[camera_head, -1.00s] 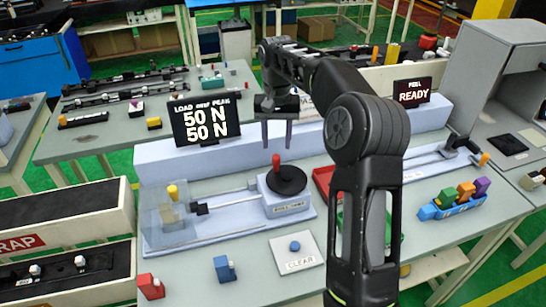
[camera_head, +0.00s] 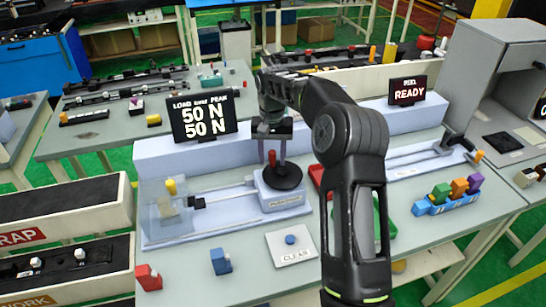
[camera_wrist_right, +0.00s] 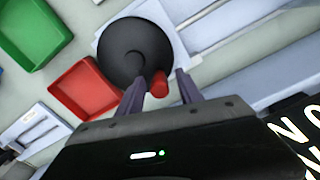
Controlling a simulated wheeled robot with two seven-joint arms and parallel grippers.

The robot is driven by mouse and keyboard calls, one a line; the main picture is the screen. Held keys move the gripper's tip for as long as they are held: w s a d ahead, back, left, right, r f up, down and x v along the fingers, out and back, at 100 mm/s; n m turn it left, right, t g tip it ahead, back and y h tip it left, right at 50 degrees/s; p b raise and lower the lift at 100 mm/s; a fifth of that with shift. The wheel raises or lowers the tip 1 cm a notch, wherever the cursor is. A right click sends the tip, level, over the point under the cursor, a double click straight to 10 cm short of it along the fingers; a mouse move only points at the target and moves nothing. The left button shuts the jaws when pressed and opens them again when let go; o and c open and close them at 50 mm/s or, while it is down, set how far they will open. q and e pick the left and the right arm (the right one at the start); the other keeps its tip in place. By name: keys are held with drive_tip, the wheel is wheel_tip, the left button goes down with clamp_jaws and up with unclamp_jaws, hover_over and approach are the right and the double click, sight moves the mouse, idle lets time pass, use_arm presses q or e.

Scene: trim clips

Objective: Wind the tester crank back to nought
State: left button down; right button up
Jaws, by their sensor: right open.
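The tester's screen (camera_head: 202,120) reads 50 N and 50 N under load and peak. My left gripper is not in view.
A second screen (camera_head: 407,91) reads READY. A CLEAR button plate (camera_head: 291,245) lies in front of the crank. A red tray (camera_wrist_right: 86,90) and a green tray (camera_wrist_right: 32,32) lie beside the tester. Coloured clips stand in a blue rack (camera_head: 446,205) at right.

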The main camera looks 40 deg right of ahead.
clamp_jaws()
idle(0.3)
drive_tip(key=shift+a+n, duration=0.1)
drive_tip(key=shift+n, duration=0.2)
